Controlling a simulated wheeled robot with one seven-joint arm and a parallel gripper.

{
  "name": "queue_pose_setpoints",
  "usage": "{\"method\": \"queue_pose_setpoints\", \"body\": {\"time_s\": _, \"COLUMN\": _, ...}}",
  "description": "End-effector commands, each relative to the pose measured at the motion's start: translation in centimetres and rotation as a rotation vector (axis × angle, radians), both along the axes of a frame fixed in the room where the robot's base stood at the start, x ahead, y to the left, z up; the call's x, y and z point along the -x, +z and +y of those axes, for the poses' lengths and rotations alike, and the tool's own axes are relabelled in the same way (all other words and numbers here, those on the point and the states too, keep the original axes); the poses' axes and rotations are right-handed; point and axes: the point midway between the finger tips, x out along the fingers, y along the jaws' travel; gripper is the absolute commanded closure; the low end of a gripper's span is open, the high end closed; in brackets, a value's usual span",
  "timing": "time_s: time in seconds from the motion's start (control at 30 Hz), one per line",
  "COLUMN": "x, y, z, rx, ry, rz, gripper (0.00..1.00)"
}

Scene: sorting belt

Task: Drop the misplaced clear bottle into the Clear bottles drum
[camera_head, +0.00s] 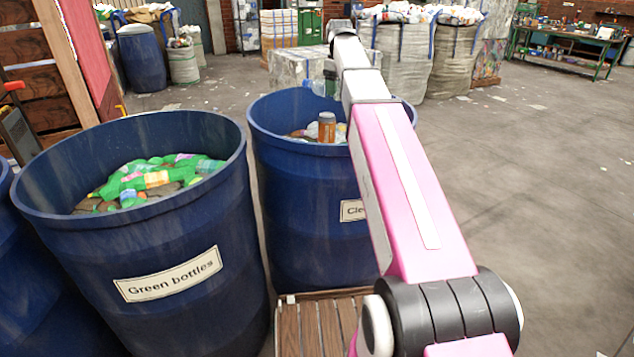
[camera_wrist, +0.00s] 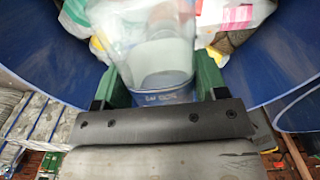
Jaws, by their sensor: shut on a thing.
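A clear bottle (camera_wrist: 158,62) with a blue band is held between the green fingers of my gripper (camera_wrist: 160,78). In the head view, my gripper (camera_head: 330,78) is partly hidden by my arm. A pale clear shape at my gripper (camera_head: 318,87) appears to be the held bottle. The drum holds mixed pieces, with a brown-orange container (camera_head: 327,127) standing up among them.
The Green bottles drum (camera_head: 150,265) stands close on the left, filled with mostly green bottles (camera_head: 150,180). Another blue drum is cut off at the left edge. A slatted wooden pallet (camera_head: 315,325) lies below.

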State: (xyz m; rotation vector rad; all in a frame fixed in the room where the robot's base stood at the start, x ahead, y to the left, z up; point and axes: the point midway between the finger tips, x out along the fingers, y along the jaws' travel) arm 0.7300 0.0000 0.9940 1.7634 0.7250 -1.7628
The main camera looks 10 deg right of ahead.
Motion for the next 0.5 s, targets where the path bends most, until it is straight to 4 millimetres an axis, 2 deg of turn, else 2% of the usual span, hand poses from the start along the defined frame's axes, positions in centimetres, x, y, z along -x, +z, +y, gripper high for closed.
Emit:
{"method": "queue_pose_setpoints", "body": {"time_s": 0.07, "x": 0.00, "y": 0.02, "z": 0.00, "rx": 0.000, "ry": 0.000, "rz": 0.000, "gripper": 0.56}}
{"method": "queue_pose_setpoints", "body": {"time_s": 0.1, "x": -0.01, "y": 0.03, "z": 0.00, "rx": 0.000, "ry": 0.000, "rz": 0.000, "gripper": 0.21}}
{"method": "queue_pose_setpoints", "body": {"time_s": 0.17, "x": -0.01, "y": 0.03, "z": -0.01, "rx": 0.000, "ry": 0.000, "rz": 0.000, "gripper": 0.05}}
{"method": "queue_pose_setpoints", "body": {"time_s": 0.5, "x": -0.03, "y": 0.35, "z": 0.00, "rx": 0.000, "ry": 0.000, "rz": 0.000, "gripper": 0.05}}
